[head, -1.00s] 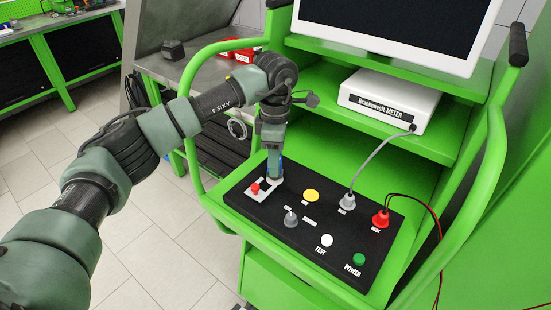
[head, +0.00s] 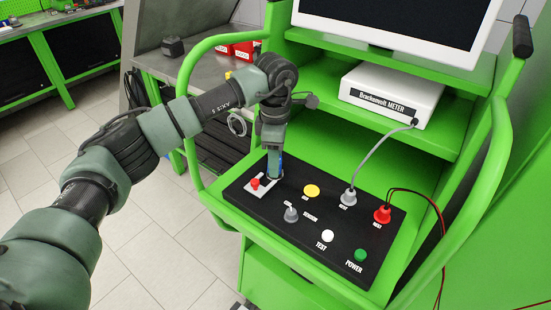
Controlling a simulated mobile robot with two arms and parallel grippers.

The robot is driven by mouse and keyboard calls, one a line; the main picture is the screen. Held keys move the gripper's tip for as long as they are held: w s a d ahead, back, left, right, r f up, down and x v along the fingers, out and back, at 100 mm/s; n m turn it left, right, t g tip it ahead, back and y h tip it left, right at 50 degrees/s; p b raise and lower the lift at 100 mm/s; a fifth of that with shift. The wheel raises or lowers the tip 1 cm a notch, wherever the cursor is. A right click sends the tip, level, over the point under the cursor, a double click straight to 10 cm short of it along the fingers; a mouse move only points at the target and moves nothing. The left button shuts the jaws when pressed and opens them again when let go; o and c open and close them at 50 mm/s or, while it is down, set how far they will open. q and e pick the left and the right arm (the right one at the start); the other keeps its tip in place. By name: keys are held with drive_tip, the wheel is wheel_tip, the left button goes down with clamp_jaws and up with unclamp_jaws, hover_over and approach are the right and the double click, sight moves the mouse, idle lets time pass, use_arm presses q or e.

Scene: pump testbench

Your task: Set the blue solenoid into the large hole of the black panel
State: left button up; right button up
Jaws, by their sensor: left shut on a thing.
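The black panel (head: 270,212) lies on the green cart, with a white plate and a red knob (head: 255,183) at its far left corner. My left gripper (head: 274,170) points down over that corner and is shut on the blue solenoid (head: 281,163), of which only a thin blue strip shows. The lower end of the solenoid is at or just above the panel beside the red knob; I cannot tell whether it is in the hole. The large hole is hidden behind the gripper and solenoid. My right gripper is out of view.
The panel carries a yellow button (head: 312,191), a grey lever (head: 291,214), a grey plug (head: 348,197) and a red plug (head: 382,214) with cables. A white meter box (head: 390,95) stands on the shelf behind. The green side rail (head: 191,75) runs close to my left arm.

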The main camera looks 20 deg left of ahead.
use_arm(q)
drive_tip(key=o, duration=1.6)
drive_tip(key=shift+f, duration=0.1)
drive_tip(key=shift+r+p, duration=2.2)
drive_tip(key=shift+r, duration=1.9)
drive_tip(key=shift+s+f, duration=0.1)
drive_tip(key=shift+f, duration=0.05)
